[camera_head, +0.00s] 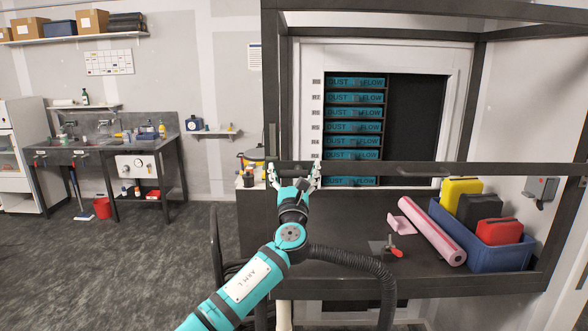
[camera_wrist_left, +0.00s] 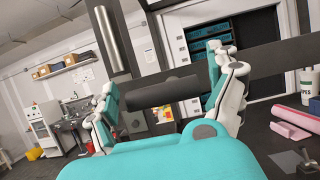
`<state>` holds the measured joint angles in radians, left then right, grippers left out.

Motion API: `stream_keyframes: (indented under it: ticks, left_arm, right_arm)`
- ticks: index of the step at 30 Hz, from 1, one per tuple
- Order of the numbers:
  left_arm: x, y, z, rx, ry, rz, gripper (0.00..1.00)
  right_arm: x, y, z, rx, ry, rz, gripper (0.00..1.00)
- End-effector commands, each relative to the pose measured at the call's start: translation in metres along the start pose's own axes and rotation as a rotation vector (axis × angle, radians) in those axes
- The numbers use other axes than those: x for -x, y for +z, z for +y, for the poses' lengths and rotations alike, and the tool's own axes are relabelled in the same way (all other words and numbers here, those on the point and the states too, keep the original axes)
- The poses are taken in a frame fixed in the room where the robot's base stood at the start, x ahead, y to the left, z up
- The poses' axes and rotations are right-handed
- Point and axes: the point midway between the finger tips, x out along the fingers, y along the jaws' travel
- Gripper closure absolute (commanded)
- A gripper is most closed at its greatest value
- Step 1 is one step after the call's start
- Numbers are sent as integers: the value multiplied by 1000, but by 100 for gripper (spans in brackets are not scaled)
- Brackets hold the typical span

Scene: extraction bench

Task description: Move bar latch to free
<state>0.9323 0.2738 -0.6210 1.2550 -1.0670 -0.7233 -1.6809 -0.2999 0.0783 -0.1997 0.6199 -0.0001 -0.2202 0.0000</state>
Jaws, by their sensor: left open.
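A dark bar (camera_head: 400,169) runs across the front of the bench frame, and it also shows in the left wrist view (camera_wrist_left: 275,60). A dark rounded handle (camera_wrist_left: 160,91), which looks like the bar latch, lies between my left fingers in the wrist view. My left gripper (camera_head: 294,172) is open at the left end of the bar, with one finger on each side of the handle. I cannot tell whether either finger touches it. In the head view the gripper partly hides the handle. My right gripper is out of view.
Behind the bar are stacked teal "DUST FLOW" units (camera_head: 354,127). On the bench are a red-handled clamp (camera_head: 396,252), a pink roll (camera_head: 432,232) and a blue crate (camera_head: 455,227) with cases. A dark frame post (camera_head: 271,90) stands close left of my gripper.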

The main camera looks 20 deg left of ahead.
Motion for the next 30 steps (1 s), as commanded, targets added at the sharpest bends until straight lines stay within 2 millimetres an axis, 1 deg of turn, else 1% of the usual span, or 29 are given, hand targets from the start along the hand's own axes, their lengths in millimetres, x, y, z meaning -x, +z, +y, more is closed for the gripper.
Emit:
stream_keyframes:
  ticks: [5, 15, 18, 25, 30]
  left_arm:
    - [0, 0, 0, 0, 0, 0, 10]
    - [0, 0, 0, 0, 0, 0, 54]
    - [0, 0, 0, 0, -1, 0, 65]
    - [1, -1, 0, 7, 2, 0, 65]
    - [2, -3, 0, 49, 18, -1, 65]
  right_arm:
    - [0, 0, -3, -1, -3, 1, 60]
    - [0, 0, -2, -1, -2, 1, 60]
    - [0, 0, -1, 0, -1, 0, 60]
    - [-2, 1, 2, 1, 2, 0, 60]
    - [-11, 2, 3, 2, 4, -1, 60]
